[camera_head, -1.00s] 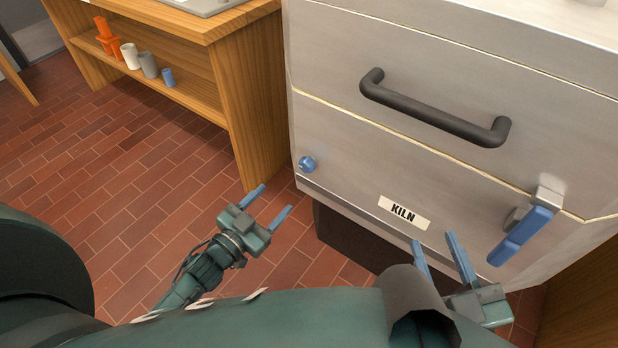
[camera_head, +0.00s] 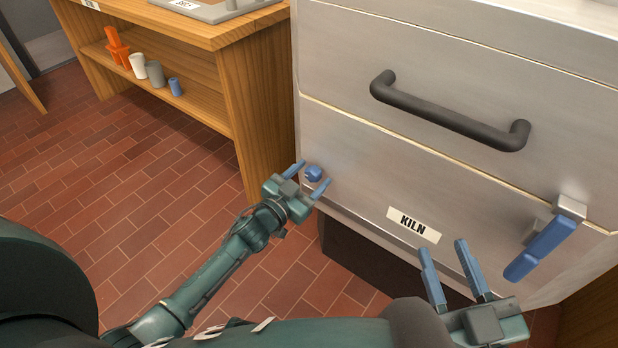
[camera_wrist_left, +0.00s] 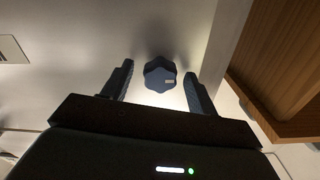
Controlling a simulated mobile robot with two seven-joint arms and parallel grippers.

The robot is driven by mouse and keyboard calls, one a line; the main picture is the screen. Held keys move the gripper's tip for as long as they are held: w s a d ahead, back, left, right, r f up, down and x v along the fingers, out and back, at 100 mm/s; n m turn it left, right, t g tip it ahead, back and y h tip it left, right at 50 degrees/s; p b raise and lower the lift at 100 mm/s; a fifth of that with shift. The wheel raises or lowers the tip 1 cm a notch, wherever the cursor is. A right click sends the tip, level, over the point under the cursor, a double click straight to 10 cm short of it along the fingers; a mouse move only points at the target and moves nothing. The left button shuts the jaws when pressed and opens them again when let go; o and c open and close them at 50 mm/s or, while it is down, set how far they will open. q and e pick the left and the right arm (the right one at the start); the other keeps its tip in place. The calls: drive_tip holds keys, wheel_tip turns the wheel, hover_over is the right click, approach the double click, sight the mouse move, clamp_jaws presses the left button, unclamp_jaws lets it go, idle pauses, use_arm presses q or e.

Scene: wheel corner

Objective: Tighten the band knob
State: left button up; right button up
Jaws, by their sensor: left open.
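The band knob (camera_head: 313,173) is a small blue lobed knob on the kiln's front, near its lower left corner. My left gripper (camera_head: 311,179) is open, with its blue fingers pointing at the kiln front around the knob. In the left wrist view the knob (camera_wrist_left: 160,74) sits between the two dark fingertips (camera_wrist_left: 158,84), with a gap on each side. Whether the fingertips reach alongside it is hard to tell. My right gripper (camera_head: 450,262) is open and empty in front of the lower kiln, right of the KILN label (camera_head: 413,225).
The grey kiln (camera_head: 400,160) has a dark bar handle (camera_head: 450,113) and a blue latch lever (camera_head: 541,248) at right. A wooden bench (camera_head: 215,95) stands close to the left of the knob, with several small items on its shelf. Brick floor (camera_head: 150,210) lies open at left.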

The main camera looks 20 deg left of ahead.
use_arm(q)
drive_tip(key=c, duration=1)
drive_tip(key=shift+m, duration=0.4)
drive_tip(key=m, duration=0.3)
drive_tip(key=shift+m, duration=0.3)
drive_tip(key=m, duration=0.4)
drive_tip(key=shift+f+m, duration=0.1)
drive_tip(key=shift+m, duration=0.2)
drive_tip(key=m, duration=0.5)
drive_tip(key=shift+s+f+b, duration=0.1)
drive_tip(key=shift+b, duration=0.25)
drive_tip(key=shift+m+b, duration=0.5)
drive_tip(key=shift+m, duration=2)
